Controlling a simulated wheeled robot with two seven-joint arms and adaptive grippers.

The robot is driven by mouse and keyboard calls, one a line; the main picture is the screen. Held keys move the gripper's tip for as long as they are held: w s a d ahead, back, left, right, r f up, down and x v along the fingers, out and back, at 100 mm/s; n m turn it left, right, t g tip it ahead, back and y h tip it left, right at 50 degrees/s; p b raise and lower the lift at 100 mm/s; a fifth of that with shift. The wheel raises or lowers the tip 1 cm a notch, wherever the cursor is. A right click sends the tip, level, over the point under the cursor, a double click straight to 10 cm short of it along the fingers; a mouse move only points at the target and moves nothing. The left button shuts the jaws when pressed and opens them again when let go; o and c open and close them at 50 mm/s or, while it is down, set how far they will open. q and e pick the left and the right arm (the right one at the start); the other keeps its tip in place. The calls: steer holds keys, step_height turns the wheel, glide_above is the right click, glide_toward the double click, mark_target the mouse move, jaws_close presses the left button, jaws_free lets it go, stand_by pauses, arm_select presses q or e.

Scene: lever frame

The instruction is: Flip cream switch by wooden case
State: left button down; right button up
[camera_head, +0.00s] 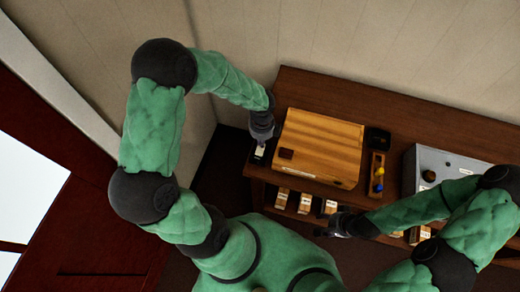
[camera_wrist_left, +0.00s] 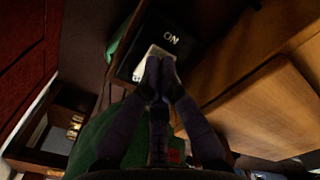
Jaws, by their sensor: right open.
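The cream switch (camera_head: 259,151) sits in a black housing at the left end of the wooden table, just left of the wooden case (camera_head: 318,148). In the left wrist view the cream rocker (camera_wrist_left: 155,61) shows between an "ON" label and a partly hidden label below. My left gripper (camera_wrist_left: 160,66) has its fingertips together over the lower part of the rocker; whether they touch it I cannot tell. In the head view my left gripper (camera_head: 260,138) points down at the switch. My right gripper (camera_head: 327,232) is open and empty in front of the table's shelf.
The brown table (camera_head: 440,125) also carries a small black box (camera_head: 378,138), a wooden strip with coloured knobs (camera_head: 377,172) and a grey panel (camera_head: 410,170). Several small labelled blocks (camera_head: 304,203) stand on the shelf below. The wall is close behind.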

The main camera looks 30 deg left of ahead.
arm_select(q)
steer(key=shift+f+b, duration=0.35)
steer(key=shift+f, duration=0.2)
arm_select(e)
steer(key=shift+f, duration=0.4)
arm_select(q)
steer(key=shift+r+p, duration=3.25)
steer(key=shift+r, duration=0.3)
arm_select(e)
step_height(320, 180, up, 6)
steer(key=shift+r, duration=0.2)
